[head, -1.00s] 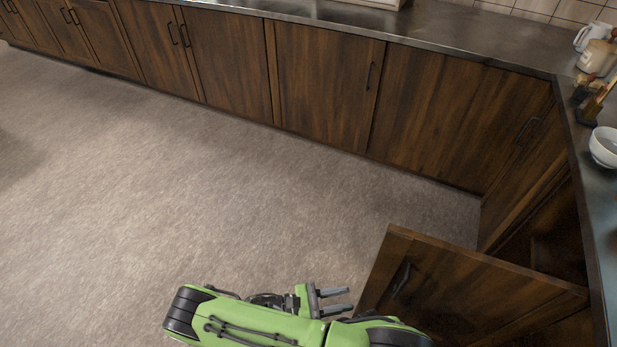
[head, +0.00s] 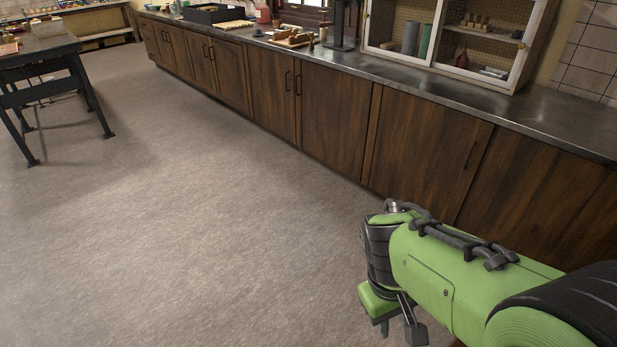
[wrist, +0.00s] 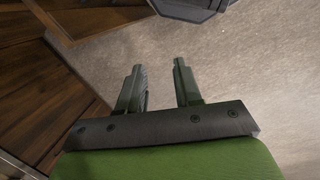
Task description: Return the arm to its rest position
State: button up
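My gripper (wrist: 158,85) shows in the wrist view with its two fingers apart and nothing between them. Bare floor lies beyond the fingertips. In the head view my gripper (head: 397,328) hangs at the lower right, pointing down, below my green arm. Part of the arm is cut off by the right and bottom edges.
A row of brown cabinets (head: 335,122) with a metal counter (head: 470,92) runs along the right and back. A dark-legged table (head: 45,55) stands at the far left. Brown wood panels (wrist: 40,90) are left of my gripper in the wrist view. The floor (head: 200,220) is clear.

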jog(key=s+r+m+t+y, duration=0.2)
jog(key=s+r+m+t, duration=0.2)
jog(key=s+r+t, duration=0.35)
notch_tip(320, 180, up, 16)
jog(key=g+p, duration=0.1)
jog(key=p, duration=1.3)
jog(key=shift+d, duration=0.35)
